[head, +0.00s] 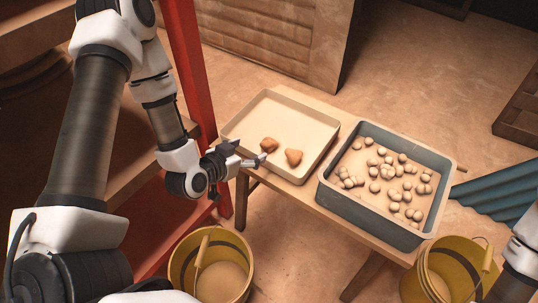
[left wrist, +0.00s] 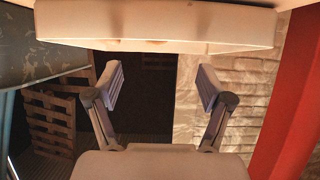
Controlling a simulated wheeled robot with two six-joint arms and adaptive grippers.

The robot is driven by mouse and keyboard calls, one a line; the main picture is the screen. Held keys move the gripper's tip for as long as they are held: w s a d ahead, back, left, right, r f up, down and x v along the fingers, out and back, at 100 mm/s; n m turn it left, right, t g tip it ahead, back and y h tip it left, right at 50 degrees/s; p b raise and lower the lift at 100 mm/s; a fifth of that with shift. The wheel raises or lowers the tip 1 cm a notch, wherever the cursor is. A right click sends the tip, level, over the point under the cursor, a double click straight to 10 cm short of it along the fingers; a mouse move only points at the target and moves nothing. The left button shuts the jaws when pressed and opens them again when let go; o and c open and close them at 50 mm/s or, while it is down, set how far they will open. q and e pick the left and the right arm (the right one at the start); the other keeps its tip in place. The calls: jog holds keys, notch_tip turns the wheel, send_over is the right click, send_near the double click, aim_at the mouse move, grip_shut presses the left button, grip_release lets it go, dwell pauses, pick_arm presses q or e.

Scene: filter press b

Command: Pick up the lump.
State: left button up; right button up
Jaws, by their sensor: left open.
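Two brown, rough lumps lie in the shallow cream tray (head: 318,123) in the head view: one lump (head: 268,145) to the left and another lump (head: 293,157) to the right. My left gripper (head: 250,153) is at the tray's near left edge, just left of the lumps, with its fingers pointing towards them. Its fingers are spread and empty in the left wrist view (left wrist: 160,78). My right gripper is out of the picture.
A grey bin (head: 366,207) of several pale round pieces stands right of the tray on a wooden bench (head: 352,226). Yellow buckets (head: 218,272) stand on the floor in front. A red post (head: 190,65) rises close behind my left arm.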

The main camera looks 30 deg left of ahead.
aim_at(265, 145)
pick_arm(q)
jog(key=x, duration=0.3)
jog(key=b+x, duration=0.1)
jog(key=x, duration=0.3)
jog(key=b+x, duration=0.1)
jog(key=x, duration=0.2)
jog(key=shift+w+d+f, duration=0.15)
jog(key=shift+d+f, duration=0.05)
jog(key=shift+f, duration=0.2)
jog(key=shift+r, duration=0.1)
jog(key=c, duration=1.3)
